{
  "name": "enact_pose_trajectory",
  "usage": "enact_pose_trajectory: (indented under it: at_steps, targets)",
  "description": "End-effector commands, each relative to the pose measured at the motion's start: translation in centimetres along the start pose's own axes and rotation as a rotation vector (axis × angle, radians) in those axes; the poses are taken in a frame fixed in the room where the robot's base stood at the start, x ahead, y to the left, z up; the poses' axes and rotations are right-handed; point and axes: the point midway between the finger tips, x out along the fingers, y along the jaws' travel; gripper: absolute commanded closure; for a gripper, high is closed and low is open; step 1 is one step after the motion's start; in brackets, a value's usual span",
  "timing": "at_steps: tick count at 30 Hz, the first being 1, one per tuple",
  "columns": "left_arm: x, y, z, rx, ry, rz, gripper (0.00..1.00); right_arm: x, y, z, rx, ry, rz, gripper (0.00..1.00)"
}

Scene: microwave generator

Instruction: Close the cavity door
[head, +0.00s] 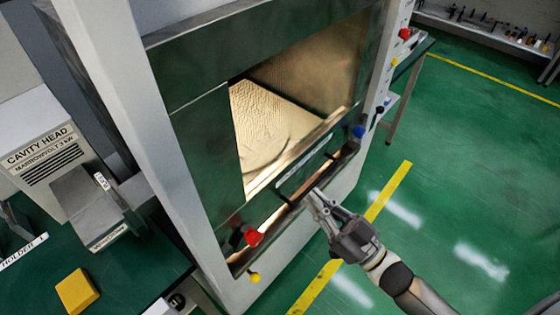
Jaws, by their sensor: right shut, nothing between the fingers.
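The cavity (265,125) in the tall pale-framed machine is open, and its lit, gold-coloured interior shows. A dark handle (303,178) runs along the lower edge of the opening, on what looks like the cavity door; how far the door extends is hard to tell. My right gripper (314,200) comes in from the lower right. It is shut and empty, with its fingertips close to the handle's near side. I cannot tell whether they touch it. My left gripper is not in view.
Red (253,237), yellow and blue knobs stick out around the opening. A bench at the lower left carries a cavity head unit (45,150) and a yellow block (77,291). Green floor with yellow lines (392,190) is clear on the right.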

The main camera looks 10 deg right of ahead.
Motion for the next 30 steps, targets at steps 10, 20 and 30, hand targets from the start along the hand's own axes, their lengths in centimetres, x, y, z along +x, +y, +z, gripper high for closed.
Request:
enact_pose_trajectory:
  at_steps: [10, 20, 30]
  targets:
    - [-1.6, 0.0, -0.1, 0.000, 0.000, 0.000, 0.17, 2.5, -0.5, -0.9, -0.007, -0.005, 0.008, 1.00]
    - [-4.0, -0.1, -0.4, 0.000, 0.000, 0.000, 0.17, 8.7, -0.4, -1.0, -0.006, -0.004, 0.007, 1.00]
    - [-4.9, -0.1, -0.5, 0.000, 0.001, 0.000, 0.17, 9.5, -0.4, 2.1, -0.004, -0.010, 0.009, 1.00]
